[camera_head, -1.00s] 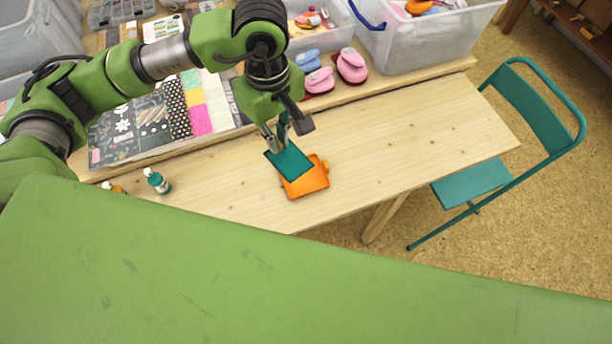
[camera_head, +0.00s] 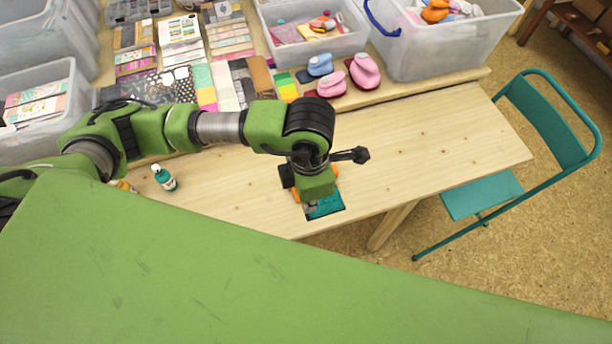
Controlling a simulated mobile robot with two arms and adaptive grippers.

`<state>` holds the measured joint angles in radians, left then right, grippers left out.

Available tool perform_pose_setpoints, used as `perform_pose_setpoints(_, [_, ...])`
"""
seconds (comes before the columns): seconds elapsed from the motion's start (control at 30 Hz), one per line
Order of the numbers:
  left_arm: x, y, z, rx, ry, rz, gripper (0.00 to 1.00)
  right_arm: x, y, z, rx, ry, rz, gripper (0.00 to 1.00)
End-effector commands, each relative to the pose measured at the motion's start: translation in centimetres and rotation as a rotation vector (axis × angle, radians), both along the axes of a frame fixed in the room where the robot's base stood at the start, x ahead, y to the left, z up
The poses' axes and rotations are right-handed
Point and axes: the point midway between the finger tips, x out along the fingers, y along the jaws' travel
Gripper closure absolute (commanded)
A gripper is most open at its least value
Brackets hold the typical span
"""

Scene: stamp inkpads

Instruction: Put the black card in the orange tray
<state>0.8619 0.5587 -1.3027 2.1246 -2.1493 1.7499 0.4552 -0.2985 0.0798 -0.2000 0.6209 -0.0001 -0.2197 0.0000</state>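My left gripper (camera_head: 314,187) points down over the front of the wooden table, seen from above. Its fingers are hidden under my wrist, so I cannot see whether they are open or shut. A flat teal square with dark edges (camera_head: 325,206) shows just below it. The orange tray (camera_head: 296,195) is almost covered by my wrist, with only small orange bits showing. I cannot tell whether the square lies in the tray, over it or beside it. I see no plainly black card near the tray. My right gripper is not in view.
The wooden table (camera_head: 430,140) is clear to the right. A teal-labelled bottle (camera_head: 164,178) stands at the left. Paper punches (camera_head: 364,72), patterned papers and clear bins (camera_head: 440,45) line the back. A teal folding chair (camera_head: 545,120) stands at the right.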

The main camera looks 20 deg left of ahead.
Motion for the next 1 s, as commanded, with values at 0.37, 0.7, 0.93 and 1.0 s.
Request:
perform_pose_setpoints(0.37, [7.5,3.7,-4.5,0.004,0.004,0.004,1.00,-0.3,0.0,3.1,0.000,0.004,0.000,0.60])
perform_pose_setpoints(0.7, [10.3,4.8,-8.2,0.001,0.001,-0.001,1.00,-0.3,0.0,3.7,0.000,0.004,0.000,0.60])
perform_pose_setpoints(0.93, [10.7,5.0,-10.7,0.001,0.004,-0.001,1.00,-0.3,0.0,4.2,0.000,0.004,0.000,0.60])
perform_pose_setpoints(1.0, [10.7,5.1,-11.5,0.001,0.003,-0.002,1.00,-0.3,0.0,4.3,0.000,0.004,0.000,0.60])
